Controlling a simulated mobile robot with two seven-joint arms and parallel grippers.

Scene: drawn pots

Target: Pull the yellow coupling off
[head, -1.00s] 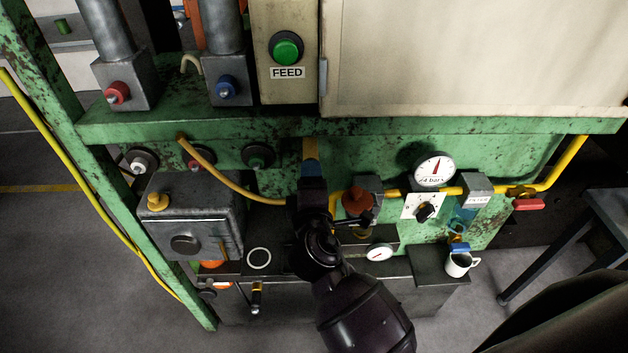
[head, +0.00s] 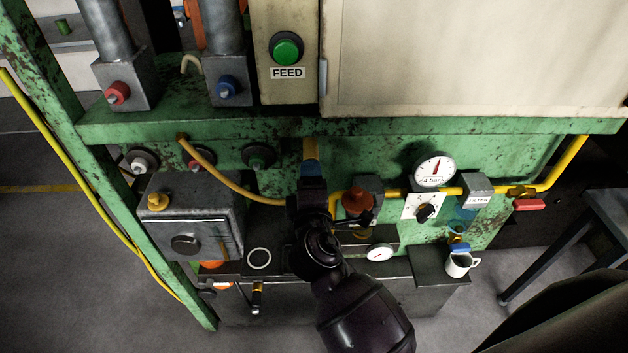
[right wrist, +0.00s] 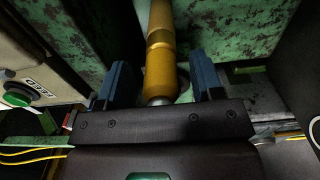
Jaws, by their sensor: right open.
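The yellow coupling (right wrist: 160,75) is a cylinder with a groove around it. In the right wrist view it lies between the two blue fingers of my right gripper (right wrist: 161,80), with a gap on each side. A short grey metal piece shows at its near end. The right gripper is open. My left gripper is not in view.
A yellow hose (head: 235,186) curves in from the left beside my gripper. A red-brown knob (head: 356,201), a pressure gauge (head: 434,169) and a yellow pipe (head: 546,180) are to the right. A white mug (head: 459,264) stands on the lower ledge. The green beam (head: 380,126) runs above.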

